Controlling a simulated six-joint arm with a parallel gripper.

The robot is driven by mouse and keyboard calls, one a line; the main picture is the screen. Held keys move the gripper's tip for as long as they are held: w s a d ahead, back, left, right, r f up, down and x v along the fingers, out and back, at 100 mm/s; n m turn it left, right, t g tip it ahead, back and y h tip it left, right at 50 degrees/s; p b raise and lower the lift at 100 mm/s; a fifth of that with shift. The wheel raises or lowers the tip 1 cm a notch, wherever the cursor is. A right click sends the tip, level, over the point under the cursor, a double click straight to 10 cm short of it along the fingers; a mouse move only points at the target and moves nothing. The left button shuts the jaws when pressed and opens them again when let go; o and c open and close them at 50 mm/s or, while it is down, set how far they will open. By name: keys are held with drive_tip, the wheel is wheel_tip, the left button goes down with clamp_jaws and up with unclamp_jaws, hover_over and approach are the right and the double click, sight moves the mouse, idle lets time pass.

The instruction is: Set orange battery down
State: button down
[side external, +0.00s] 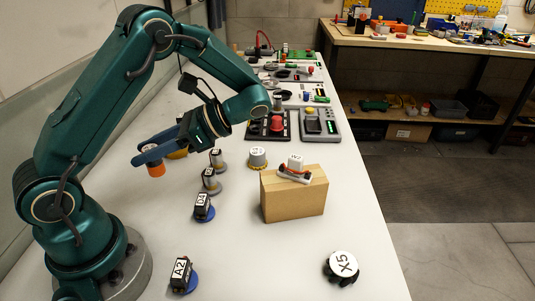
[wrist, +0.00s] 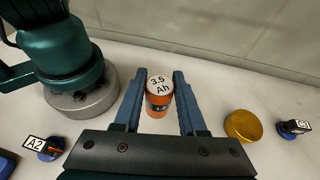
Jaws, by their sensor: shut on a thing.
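The orange battery (side external: 156,169) is upright between the blue fingers of my gripper (side external: 149,155), at the left of the bench in the side view. In the wrist view the battery (wrist: 158,103) shows its white top marked "3.5 Ah" and a dark band on its side. My gripper (wrist: 158,88) is shut on it, one finger on each side. I cannot tell whether the battery's base touches the white bench (side external: 240,245) or hangs just above it.
A yellow disc (wrist: 243,125) stands right of the gripper. Several labelled servos, such as A2 (side external: 181,274), stand on blue or grey bases. A cardboard box (side external: 293,197) carries a small device. A round X5 piece (side external: 342,266) is near the front edge. Bare bench lies around the battery.

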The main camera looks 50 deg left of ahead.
drive_tip(key=w+d+f+n+t+h, duration=0.2)
drive_tip(key=w+d+n+t+h, duration=0.35)
drive_tip(key=n+h, duration=1.3)
drive_tip(key=w+a+r+n+t, duration=0.4)
drive_tip(key=w+a+n+t, duration=0.2)
drive_tip(key=w+n+t, duration=0.1)
drive_tip(key=w+a+r+n+t, duration=0.5)
drive_tip(key=w+a+n+t, duration=0.2)
drive_tip(key=w+n+t, duration=0.1)
drive_tip(key=shift+m+g+y, duration=0.25)
drive_tip(key=shift+s+d+f, duration=0.1)
drive_tip(key=shift+f, duration=7.65)
drive_tip(key=shift+f, duration=0.1)
drive_tip(key=shift+c, duration=2.4)
unclamp_jaws()
